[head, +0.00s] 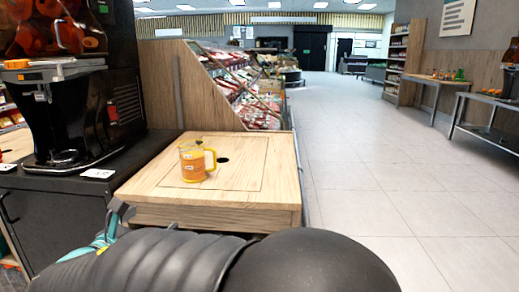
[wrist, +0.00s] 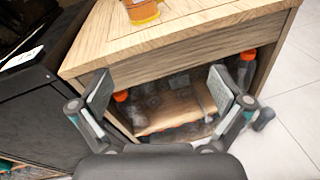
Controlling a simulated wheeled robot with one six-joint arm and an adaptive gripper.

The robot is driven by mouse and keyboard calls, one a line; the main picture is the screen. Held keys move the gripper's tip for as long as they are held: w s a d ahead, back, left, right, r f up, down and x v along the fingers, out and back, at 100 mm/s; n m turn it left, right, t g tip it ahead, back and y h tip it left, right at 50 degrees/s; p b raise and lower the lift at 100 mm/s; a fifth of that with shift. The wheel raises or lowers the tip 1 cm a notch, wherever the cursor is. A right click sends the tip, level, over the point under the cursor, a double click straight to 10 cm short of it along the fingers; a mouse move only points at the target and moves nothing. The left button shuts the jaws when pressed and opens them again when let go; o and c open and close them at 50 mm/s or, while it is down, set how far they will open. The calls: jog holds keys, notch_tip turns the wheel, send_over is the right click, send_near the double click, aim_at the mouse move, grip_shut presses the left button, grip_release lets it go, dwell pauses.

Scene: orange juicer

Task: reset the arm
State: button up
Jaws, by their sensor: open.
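My gripper (wrist: 163,92) is open and empty in the wrist view, its two grey pads spread apart in front of the wooden counter's open shelf. In the head view my dark arm covers the bottom, and only part of the gripper shows near the counter's front left corner. The orange juicer (head: 75,85) stands at the left on a black cabinet. A yellow cup with a handle (head: 195,162) stands upright on the wooden counter (head: 250,200). The cup's lower part also shows at the top of the wrist view (wrist: 142,12), beyond the gripper and apart from it.
Bottles with orange caps (wrist: 246,68) stand in the shelf under the counter top. A black cabinet (head: 45,205) is to the left. A produce display (head: 235,85) rises behind the counter. The tiled floor (head: 370,170) at the right is clear.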

jog(key=s+d+f+m+g, duration=0.3)
jog(key=d+f+m+g, duration=0.1)
jog(key=f, duration=0.4)
jog(key=s+d+f+m+g, duration=0.2)
jog(key=s+d+m+g, duration=0.1)
jog(key=d+m, duration=0.25)
jog(key=s+d+f+m+g, duration=0.2)
jog(key=d+m+g, duration=0.15)
jog(key=d, duration=0.35)
jog(key=s+d+r+m+y, duration=0.1)
jog(key=s+d+m, duration=0.2)
jog(key=d+m, duration=0.3)
jog(key=s+d+r+m+y+p, duration=0.1)
jog(key=s+d+m, duration=0.3)
jog(key=d, duration=0.4)
jog(key=s+d+r+m+y+p, duration=0.1)
jog(key=s+d+r+m+y, duration=0.1)
jog(key=d+m, duration=0.5)
jog(key=shift+s+d+r+m, duration=0.3)
jog(key=shift+s+d+r, duration=0.25)
jog(key=shift+s+r, duration=0.25)
